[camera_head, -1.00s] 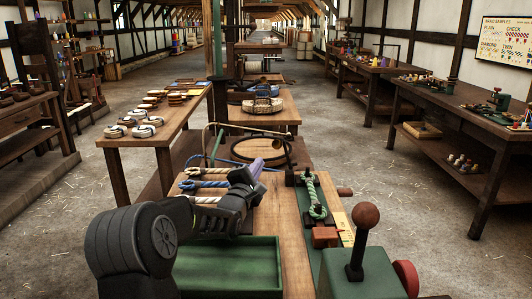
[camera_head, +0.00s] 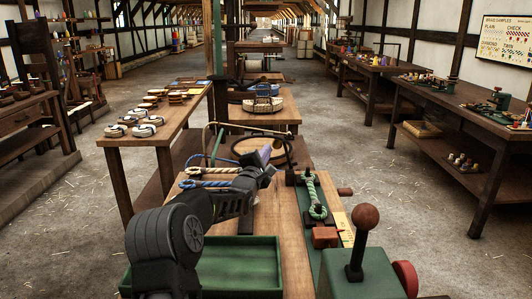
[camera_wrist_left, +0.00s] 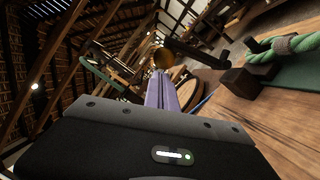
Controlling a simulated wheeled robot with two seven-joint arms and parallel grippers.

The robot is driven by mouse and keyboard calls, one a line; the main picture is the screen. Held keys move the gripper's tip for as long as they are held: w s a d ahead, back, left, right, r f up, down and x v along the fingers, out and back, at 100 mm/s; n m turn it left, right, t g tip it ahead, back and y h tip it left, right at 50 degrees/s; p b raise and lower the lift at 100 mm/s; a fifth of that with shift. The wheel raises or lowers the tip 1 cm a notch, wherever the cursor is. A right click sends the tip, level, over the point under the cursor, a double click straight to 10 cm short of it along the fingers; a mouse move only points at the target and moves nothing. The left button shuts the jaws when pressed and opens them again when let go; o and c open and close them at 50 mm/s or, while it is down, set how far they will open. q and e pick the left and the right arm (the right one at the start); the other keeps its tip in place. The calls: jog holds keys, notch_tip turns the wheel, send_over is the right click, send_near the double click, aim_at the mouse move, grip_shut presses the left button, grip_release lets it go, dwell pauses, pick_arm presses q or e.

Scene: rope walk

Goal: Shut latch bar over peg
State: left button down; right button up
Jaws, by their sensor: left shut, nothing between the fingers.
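My left gripper (camera_head: 266,155) has its lilac fingers shut and empty. It is above the bench, left of the green board (camera_head: 310,222). In the left wrist view the shut fingers (camera_wrist_left: 160,92) point toward a round brass-coloured knob (camera_wrist_left: 163,58). A dark bar (camera_wrist_left: 197,52) runs right from near that knob; it looks like the latch bar. I cannot tell whether fingers and knob touch. A dark block (camera_wrist_left: 245,80) stands beside a green rope (camera_wrist_left: 285,46). The rope also shows on the board in the head view (camera_head: 315,198). The peg is not clearly told apart. My right gripper is out of view.
A green tray (camera_head: 240,243) lies at the bench front. A green lever box with a brown ball knob (camera_head: 365,217) stands front right, near a reddish block (camera_head: 325,237). Blue and pale ropes (camera_head: 207,183) lie left of my gripper. The floor right of the bench is clear.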

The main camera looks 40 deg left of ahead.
aim_at(275, 142)
pick_arm(q)
jog(key=shift+r, duration=0.15)
jog(key=m, duration=0.1)
jog(key=w+d+r+m+p, duration=0.1)
jog(key=d+r+m+g, duration=0.1)
jog(key=m, duration=0.1)
jog(key=shift+w+r+h+p, duration=0.25)
jog(key=shift+w+h+p, duration=0.05)
jog(key=shift+h, duration=0.1)
jog(key=shift+w+d+f+m+g+p, duration=0.5)
jog(key=shift+w+d+m+p, duration=0.35)
jog(key=shift+w+d+m, duration=0.6)
jog(key=shift+w+d+f+m+g+p, duration=0.5)
jog(key=shift+w+d+m+p, duration=0.4)
jog(key=shift+w+d, duration=0.9)
jog(key=shift+w+d+f+m+g+p, duration=0.45)
jog(key=shift+w+d+m+p, duration=0.6)
jog(key=shift+d, duration=0.95)
jog(key=shift+w, duration=0.15)
